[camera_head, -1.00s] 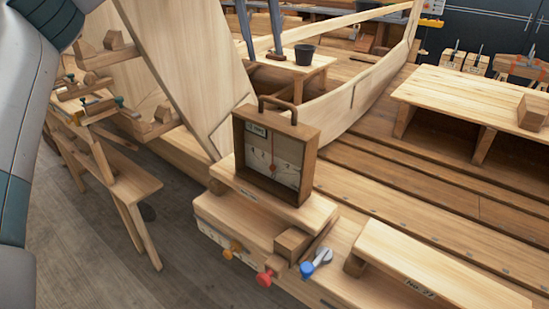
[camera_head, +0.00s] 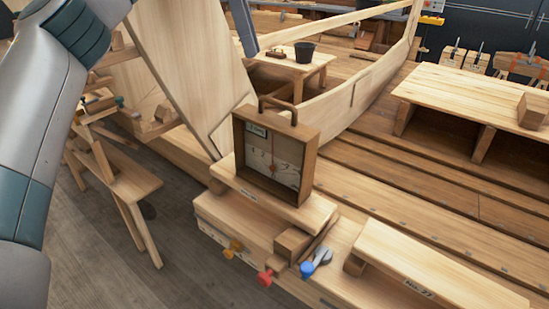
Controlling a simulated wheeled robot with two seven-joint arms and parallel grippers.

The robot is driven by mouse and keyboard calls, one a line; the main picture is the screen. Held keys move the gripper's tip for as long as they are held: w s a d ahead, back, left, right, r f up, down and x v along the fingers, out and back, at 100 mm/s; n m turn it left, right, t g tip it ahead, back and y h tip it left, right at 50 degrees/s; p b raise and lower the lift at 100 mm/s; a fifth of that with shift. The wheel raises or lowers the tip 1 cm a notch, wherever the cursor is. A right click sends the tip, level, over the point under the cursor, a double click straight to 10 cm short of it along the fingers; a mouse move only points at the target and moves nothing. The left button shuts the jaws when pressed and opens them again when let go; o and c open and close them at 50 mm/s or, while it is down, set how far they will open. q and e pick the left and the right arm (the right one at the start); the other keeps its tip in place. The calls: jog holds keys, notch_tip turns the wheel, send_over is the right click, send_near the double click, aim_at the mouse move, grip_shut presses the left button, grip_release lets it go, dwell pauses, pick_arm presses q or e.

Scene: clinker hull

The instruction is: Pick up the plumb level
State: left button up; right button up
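The plumb level (camera_head: 273,156) is an upright wooden box with a pale dial face, a red line and a brown handle on top. It stands on a raised wooden block (camera_head: 240,186) at the centre of the head view, with nothing holding it. My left arm fills the left edge. My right gripper is not in view.
Orange, red and blue knobs (camera_head: 265,277) stick out below the plumb level. A low plank step (camera_head: 425,265) lies to the right. The tall planked hull side (camera_head: 175,70) rises behind on the left. A small table with a dark bucket (camera_head: 305,53) stands behind.

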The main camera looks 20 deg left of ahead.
aim_at(263, 97)
pick_arm(q)
jog(key=m, duration=0.2)
jog(key=a+m, duration=0.1)
jog(key=m, duration=0.3)
jog(key=shift+w+a+f+m+g+h, duration=0.2)
jog(key=shift+w+f+m+g+h, duration=0.1)
jog(key=shift+w+f+m+h, duration=0.1)
jog(key=shift+s+f, duration=0.1)
jog(key=p+x, duration=0.1)
jog(key=x, duration=1)
jog(key=shift+s, duration=0.1)
jog(key=shift+d+f, duration=0.2)
jog(key=shift+f, duration=0.25)
